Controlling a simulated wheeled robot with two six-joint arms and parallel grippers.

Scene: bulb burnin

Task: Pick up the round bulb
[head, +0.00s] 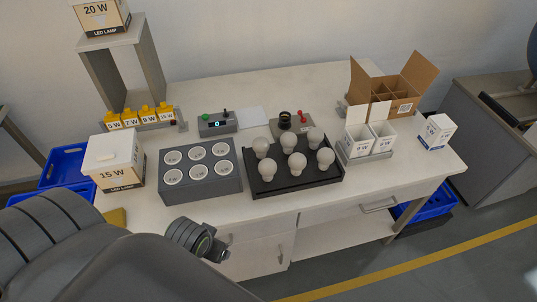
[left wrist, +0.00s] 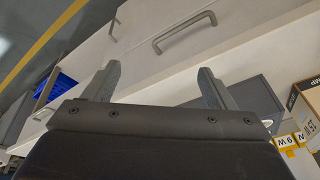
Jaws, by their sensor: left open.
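Several white round bulbs stand in a black tray (head: 296,185) at the middle of the table; one is the front-left bulb (head: 267,170), another the back-right bulb (head: 315,137). I cannot tell which single bulb is meant. My left arm enters the head view from the lower left, and its fingers are not clear there. In the left wrist view my left gripper (left wrist: 157,88) is open, with nothing between its fingers. It faces the table's drawer fronts, apart from the bulbs. My right gripper is not in view.
A grey block with round sockets (head: 201,190) sits left of the tray, beside a 15 W box (head: 115,160). Behind are a switch box (head: 217,124) and a device with a red knob (head: 290,122). White cartons (head: 359,141) and an open cardboard box (head: 392,90) stand right.

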